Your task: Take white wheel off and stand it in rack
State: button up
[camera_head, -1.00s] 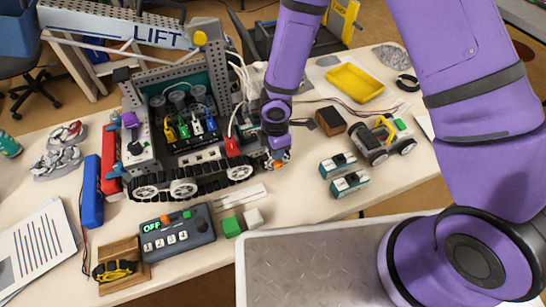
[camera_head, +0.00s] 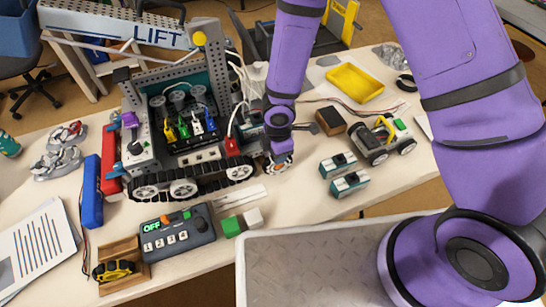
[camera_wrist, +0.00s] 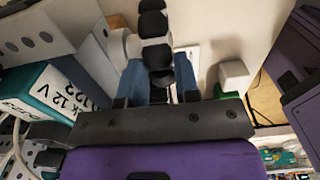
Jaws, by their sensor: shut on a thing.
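My gripper (camera_wrist: 158,82) is shut on a wheel with black rollers (camera_wrist: 154,52), held edge-on between its blue fingers in the wrist view. In the head view the wheel (camera_head: 281,162) shows small white and orange parts, at the right end of the tracked robot (camera_head: 180,130). A pale hub-like part (camera_wrist: 118,44) lies left of the rollers in the wrist view. I cannot tell whether the wheel is clear of its axle. A small wooden rack (camera_head: 133,279) at the table's front left holds a yellow and black wheel (camera_head: 112,270).
A grey control box (camera_head: 176,234) reading OFF stands in front of the tracked robot, with a green block (camera_head: 231,227) and white block (camera_head: 253,218) beside it. Two teal-and-white packs (camera_head: 348,184) and a small wheeled vehicle (camera_head: 382,140) are to the right.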

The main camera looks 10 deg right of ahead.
jog(key=shift+s+d, duration=0.3)
jog(key=shift+s, duration=0.6)
jog(key=shift+s+d, duration=0.25)
jog(key=shift+s, duration=0.65)
dwell(0.5)
jog(key=shift+r, duration=0.2)
jog(key=shift+r, duration=2.85)
